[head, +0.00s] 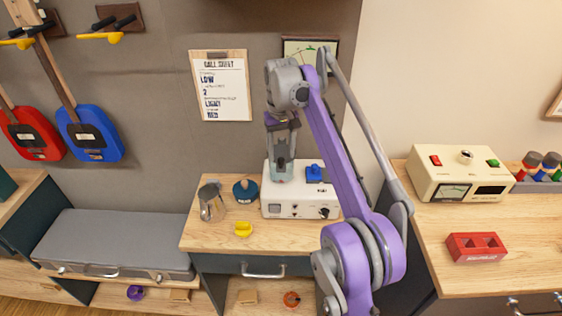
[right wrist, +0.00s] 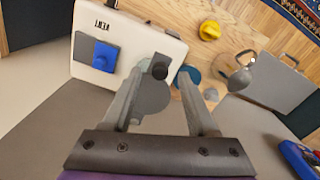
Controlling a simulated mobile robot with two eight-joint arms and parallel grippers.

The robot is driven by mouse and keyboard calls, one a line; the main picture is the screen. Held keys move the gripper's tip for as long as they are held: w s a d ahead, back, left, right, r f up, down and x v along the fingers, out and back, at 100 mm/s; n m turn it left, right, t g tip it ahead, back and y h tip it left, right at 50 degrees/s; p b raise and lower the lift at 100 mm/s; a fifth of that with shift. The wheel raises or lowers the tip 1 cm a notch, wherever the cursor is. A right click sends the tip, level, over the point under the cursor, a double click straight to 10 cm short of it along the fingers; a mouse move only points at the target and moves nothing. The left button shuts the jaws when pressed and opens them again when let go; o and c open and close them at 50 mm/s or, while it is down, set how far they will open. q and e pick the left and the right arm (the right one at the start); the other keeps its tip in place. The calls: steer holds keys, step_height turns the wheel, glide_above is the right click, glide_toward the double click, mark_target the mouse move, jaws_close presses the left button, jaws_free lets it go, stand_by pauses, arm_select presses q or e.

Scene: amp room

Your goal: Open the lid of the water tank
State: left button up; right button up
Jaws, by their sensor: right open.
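A white box-shaped machine (head: 285,208) stands on the wooden table; its pale top also shows in the right wrist view (right wrist: 128,38). A round grey piece (right wrist: 153,98) with a small dark knob (right wrist: 160,68) shows between my fingers in the right wrist view. It looks like the water tank's lid, but I cannot be sure. My right gripper (head: 281,166) points down over the machine's left top, fingers apart; contact cannot be told. My left gripper is not in view.
A metal pitcher (head: 211,203), a dark blue round item (head: 245,190) and a yellow item (head: 243,229) stand left of the machine. A clipboard (head: 221,86) hangs behind. At right, a counter holds a cream device (head: 461,175) and red block (head: 476,247).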

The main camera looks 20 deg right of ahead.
steer(key=shift+w+f, duration=0.1)
steer(key=shift+f, duration=1.05)
jaws_close()
stand_by(0.6)
